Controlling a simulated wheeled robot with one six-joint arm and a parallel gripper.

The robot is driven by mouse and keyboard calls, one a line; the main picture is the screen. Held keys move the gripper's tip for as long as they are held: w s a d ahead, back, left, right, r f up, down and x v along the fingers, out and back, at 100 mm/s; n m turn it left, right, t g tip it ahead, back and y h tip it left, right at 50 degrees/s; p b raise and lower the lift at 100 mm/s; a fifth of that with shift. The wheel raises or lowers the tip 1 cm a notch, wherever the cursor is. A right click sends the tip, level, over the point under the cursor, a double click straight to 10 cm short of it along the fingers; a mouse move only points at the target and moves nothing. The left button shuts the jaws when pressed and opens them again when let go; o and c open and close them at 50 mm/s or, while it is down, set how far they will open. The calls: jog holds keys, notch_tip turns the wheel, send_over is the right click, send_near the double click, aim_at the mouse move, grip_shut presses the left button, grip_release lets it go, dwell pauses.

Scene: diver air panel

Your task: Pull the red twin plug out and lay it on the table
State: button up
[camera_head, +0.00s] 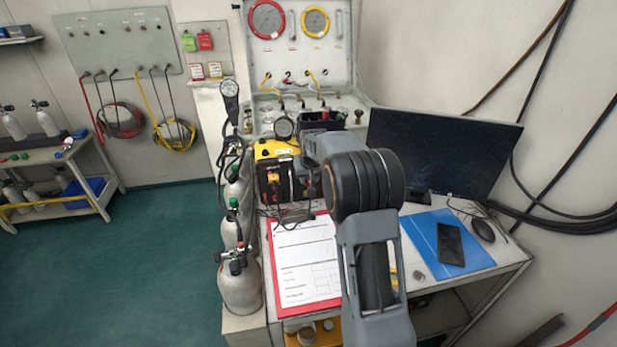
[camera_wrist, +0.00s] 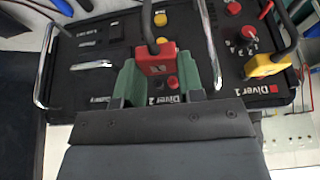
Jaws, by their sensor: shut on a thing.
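The red twin plug (camera_wrist: 156,59) is between the green fingers of my gripper (camera_wrist: 158,72) in the wrist view, and my gripper is shut on it. A dark cable rises from the plug. Behind it is the black panel (camera_wrist: 95,45) with Diver 1 and Diver 2 labels; I cannot tell whether the plug's pins are still in the panel. In the head view the yellow-framed panel box (camera_head: 272,150) stands on the white table (camera_head: 508,250), and my arm hides much of its right side and the gripper.
A yellow plug (camera_wrist: 268,66) with its own cable is right of the red one. Metal handles (camera_wrist: 214,50) stand up from the panel. A red clipboard (camera_head: 305,262), a blue folder (camera_head: 432,232) with a phone, a mouse (camera_head: 482,230) and a monitor (camera_head: 440,150) take up much of the table.

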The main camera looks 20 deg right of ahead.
jog(key=shift+r+p, duration=0.45)
jog(key=shift+p, duration=1.7)
jog(key=shift+f, duration=0.1)
jog(key=shift+s+d+f, duration=0.35)
jog(key=shift+s+f, duration=0.2)
jog(key=shift+f, duration=0.05)
jog(key=shift+g, duration=0.4)
jog(key=s+d+f+b, duration=0.2)
jog(key=s+d+f, duration=0.1)
jog(key=s, duration=0.1)
jog(key=s+d+f+b, duration=0.3)
jog(key=s, duration=0.2)
jog(key=s+d+f+b, duration=0.3)
jog(key=s+f, duration=0.1)
jog(key=shift+s, duration=0.2)
jog(key=shift+f+b, duration=1.2)
jog(key=shift+f, duration=0.15)
jog(key=shift+f+b, duration=0.25)
jog(key=shift+b, duration=0.05)
